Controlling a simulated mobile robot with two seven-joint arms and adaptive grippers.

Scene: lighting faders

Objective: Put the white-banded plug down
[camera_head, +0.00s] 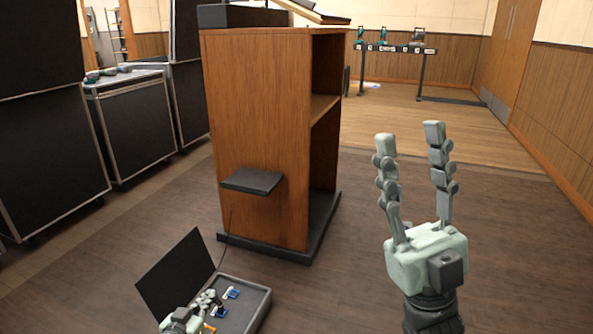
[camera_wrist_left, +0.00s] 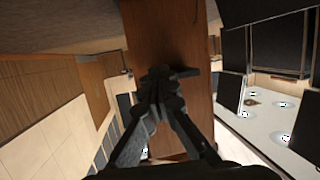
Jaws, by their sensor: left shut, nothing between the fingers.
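My left gripper (camera_head: 211,299) is at the bottom of the head view, in front of or over an open dark case (camera_head: 262,305). Its fingers are shut with nothing between them; they also show together in the left wrist view (camera_wrist_left: 160,78). Small blue-and-white pieces (camera_head: 231,293) are in the case beside the fingers. They are too small to tell which, if any, is the white-banded plug. My right gripper (camera_head: 410,138) is open and empty, fingers pointing up, at the right.
A wooden lectern (camera_head: 258,120) with a small dark ledge (camera_head: 252,181) stands behind the case. The case's raised lid (camera_head: 175,275) is at its left. Black cases (camera_head: 140,125) stand at left. A rack (camera_head: 397,48) stands far back. The floor at right is clear.

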